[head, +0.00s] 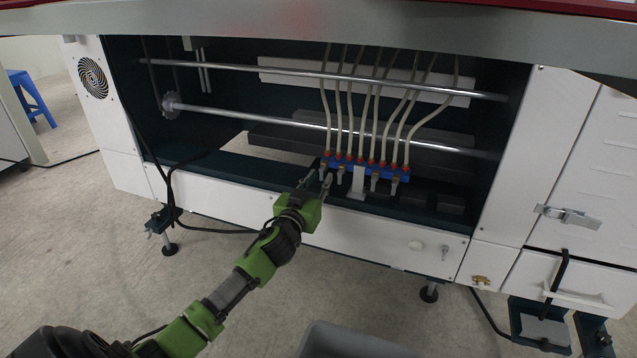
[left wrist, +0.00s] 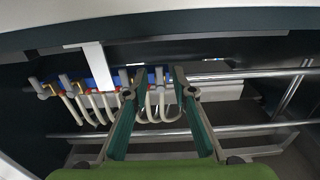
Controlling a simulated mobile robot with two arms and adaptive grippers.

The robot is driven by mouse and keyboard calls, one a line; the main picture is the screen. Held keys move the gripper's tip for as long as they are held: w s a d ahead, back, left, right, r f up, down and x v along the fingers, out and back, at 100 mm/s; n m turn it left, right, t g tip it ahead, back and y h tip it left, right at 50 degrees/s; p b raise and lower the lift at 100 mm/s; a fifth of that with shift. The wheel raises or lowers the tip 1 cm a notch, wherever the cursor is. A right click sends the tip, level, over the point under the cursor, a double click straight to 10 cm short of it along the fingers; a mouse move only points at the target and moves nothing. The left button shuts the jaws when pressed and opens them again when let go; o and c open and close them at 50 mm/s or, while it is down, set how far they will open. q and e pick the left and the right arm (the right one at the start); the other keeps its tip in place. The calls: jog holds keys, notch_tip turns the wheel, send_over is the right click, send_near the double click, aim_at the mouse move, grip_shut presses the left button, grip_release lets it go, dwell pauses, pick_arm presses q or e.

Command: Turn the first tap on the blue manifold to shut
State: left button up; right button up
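The blue manifold (head: 366,169) sits low inside the open machine, with pale hoses rising from red fittings on top. Several taps with grey handles hang along its front. It also shows in the left wrist view (left wrist: 98,66), at the left. The leftmost tap in the head view (head: 322,173) shows at the manifold's right end in the left wrist view (left wrist: 160,76). My left gripper (head: 318,177) is open, its fingers on either side of that end tap. The left wrist view shows its spread fingers (left wrist: 155,80); contact cannot be told. My right gripper is not in view.
Two metal rods (head: 330,123) cross the cavity behind the hoses. A white bracket (head: 358,182) stands at the manifold's middle. The white lower panel (head: 385,235) forms the front edge below. A black cable (head: 170,190) hangs at the left.

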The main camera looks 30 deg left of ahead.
pick_arm(q)
grip_shut()
